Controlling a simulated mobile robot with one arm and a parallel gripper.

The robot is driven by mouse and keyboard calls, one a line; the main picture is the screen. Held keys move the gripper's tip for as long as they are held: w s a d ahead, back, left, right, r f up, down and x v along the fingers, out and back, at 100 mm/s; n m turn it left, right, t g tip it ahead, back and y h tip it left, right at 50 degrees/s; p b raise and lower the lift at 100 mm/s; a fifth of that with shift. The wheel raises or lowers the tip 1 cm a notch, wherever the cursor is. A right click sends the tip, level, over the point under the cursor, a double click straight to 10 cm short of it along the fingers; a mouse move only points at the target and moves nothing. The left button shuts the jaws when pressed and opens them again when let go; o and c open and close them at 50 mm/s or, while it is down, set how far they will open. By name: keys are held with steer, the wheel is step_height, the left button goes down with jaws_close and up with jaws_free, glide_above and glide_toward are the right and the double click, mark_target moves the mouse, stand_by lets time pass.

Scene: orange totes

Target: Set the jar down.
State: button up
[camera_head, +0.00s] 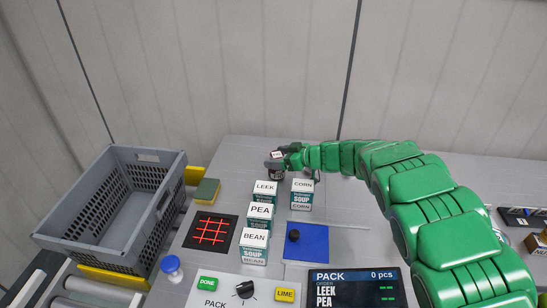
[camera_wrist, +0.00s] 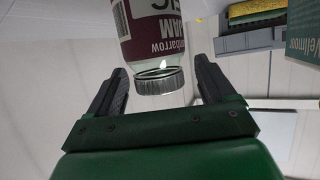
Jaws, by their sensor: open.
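The jam jar (camera_wrist: 155,32) has a dark red and white label and a grey metal lid (camera_wrist: 160,82). It appears upside down in the wrist view, between and just beyond the fingertips of my gripper (camera_wrist: 160,75). Both fingers are spread, with a gap visible on each side of the lid. In the head view the jar (camera_head: 277,172) is small and dark at the back of the table, with my gripper (camera_head: 284,159) right at it and partly hiding it. It looks upright there; its base contact is hard to make out.
Soup boxes stand close in front: LEEK (camera_head: 265,188), CORN (camera_head: 302,195), PEA (camera_head: 260,211) and BEAN (camera_head: 254,240). A sponge (camera_head: 206,191), a black mat with a red grid (camera_head: 211,231) and a blue mat (camera_head: 312,242) lie nearby. A grey crate (camera_head: 80,235) is at left.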

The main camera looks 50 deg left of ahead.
steer(key=v, duration=0.9)
steer(key=shift+d+r, duration=0.15)
steer(key=shift+w, duration=0.1)
